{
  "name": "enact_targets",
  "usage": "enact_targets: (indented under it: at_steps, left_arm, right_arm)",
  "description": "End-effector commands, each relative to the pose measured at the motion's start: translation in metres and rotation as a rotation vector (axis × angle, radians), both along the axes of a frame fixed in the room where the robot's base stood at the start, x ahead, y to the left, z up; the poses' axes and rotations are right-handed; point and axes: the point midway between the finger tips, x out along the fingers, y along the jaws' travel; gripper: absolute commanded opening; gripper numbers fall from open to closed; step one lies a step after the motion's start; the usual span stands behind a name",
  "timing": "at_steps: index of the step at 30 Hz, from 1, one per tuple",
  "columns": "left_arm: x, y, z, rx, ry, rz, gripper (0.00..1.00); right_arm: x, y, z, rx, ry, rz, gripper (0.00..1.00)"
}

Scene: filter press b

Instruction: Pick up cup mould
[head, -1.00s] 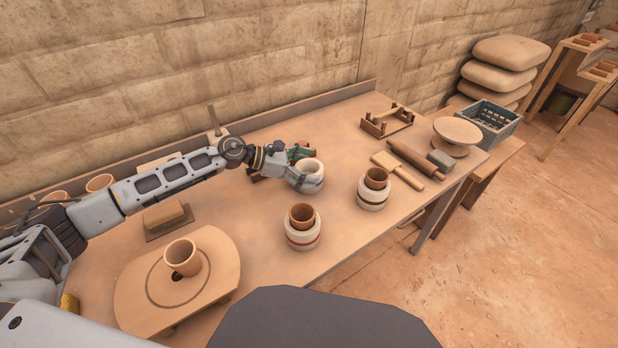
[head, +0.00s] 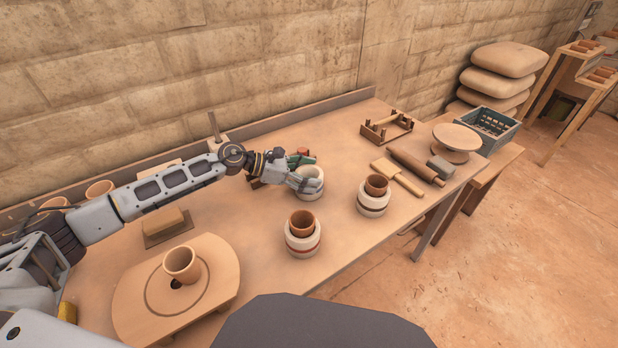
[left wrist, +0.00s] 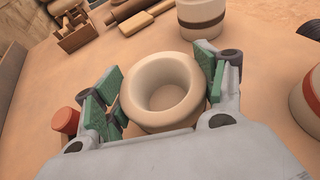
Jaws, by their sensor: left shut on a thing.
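The cup mould (head: 312,172) is a hollow cream-white cylinder with a thick rounded rim. It is upright over the middle of the table, and I cannot tell whether its base touches the tabletop. My left gripper (head: 305,184) is shut on it, with a finger along its near side. In the left wrist view the empty mould (left wrist: 160,85) sits between the green-padded fingers of the gripper (left wrist: 157,88). My right gripper is in neither view.
Two banded moulds with brown cups in them, one in front (head: 302,243) and one to the right (head: 373,203), stand close by. A wheel board with a cup (head: 182,264) is at left front. A paddle (head: 398,176) and rolling pin (head: 418,164) lie at right.

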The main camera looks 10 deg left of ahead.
Motion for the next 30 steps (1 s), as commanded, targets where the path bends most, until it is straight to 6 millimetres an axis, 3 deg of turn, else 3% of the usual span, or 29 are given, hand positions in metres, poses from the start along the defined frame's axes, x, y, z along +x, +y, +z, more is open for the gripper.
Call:
enact_targets:
  at_steps: [11, 30]
  left_arm:
    - [0.001, 0.0, 0.036, -0.001, -0.005, 0.0, 0.37]
    - [0.0, 0.0, 0.154, -0.001, -0.006, -0.001, 0.37]
  right_arm:
    - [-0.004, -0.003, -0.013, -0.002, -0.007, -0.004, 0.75]
    - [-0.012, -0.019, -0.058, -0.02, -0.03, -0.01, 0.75]
